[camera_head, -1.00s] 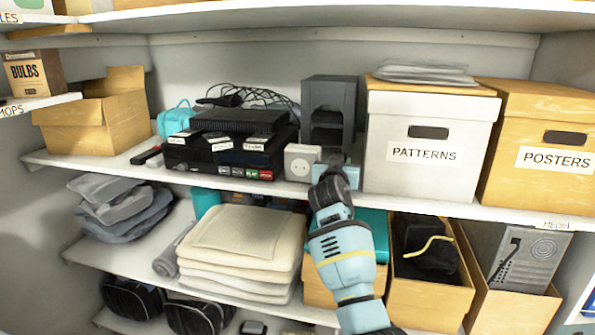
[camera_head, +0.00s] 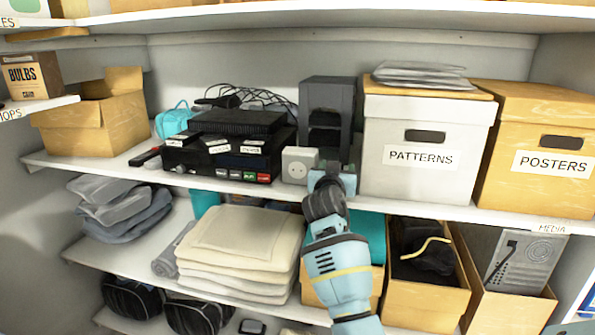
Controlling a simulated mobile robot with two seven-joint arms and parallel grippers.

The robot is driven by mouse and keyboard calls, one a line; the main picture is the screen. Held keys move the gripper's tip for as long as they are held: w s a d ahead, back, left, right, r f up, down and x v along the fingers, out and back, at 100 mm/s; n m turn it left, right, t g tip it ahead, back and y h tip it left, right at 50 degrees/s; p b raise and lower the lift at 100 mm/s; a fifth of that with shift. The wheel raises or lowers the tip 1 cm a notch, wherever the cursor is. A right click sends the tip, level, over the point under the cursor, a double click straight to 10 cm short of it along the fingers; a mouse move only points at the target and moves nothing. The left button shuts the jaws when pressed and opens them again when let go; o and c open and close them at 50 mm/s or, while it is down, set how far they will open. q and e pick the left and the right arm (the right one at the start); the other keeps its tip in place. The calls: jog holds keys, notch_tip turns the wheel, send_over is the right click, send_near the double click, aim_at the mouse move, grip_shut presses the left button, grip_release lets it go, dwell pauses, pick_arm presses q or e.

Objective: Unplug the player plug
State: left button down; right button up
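A black player (camera_head: 222,160) stands on the middle shelf, with a row of small coloured buttons along its lower front. Several small white labels lie on its upper front edge; their text is too small to read. A white socket block (camera_head: 298,165) with a round outlet face stands just right of it. I cannot make out a player plug. My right gripper (camera_head: 334,180) reaches up from below to the shelf edge, right of the socket block. My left gripper is not in view.
A dark grey rack (camera_head: 329,100) stands behind my gripper. A white PATTERNS box (camera_head: 400,180) is close on its right, with a POSTERS box (camera_head: 548,135) beyond. Black cables (camera_head: 255,94) loop behind the player. Folded cloths (camera_head: 235,250) lie on the shelf below.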

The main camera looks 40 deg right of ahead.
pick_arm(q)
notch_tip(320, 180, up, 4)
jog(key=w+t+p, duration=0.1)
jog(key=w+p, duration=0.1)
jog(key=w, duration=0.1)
pick_arm(e)
jog(key=v, duration=1.3)
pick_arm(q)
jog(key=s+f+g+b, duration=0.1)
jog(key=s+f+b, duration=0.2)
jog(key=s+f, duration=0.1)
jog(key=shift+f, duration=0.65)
pick_arm(e)
jog(key=w+a, duration=0.5)
jog(key=w, duration=0.2)
jog(key=shift+w+a, duration=0.4)
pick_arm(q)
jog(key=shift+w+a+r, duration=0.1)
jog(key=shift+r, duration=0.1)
pick_arm(e)
jog(key=shift+f, duration=0.15)
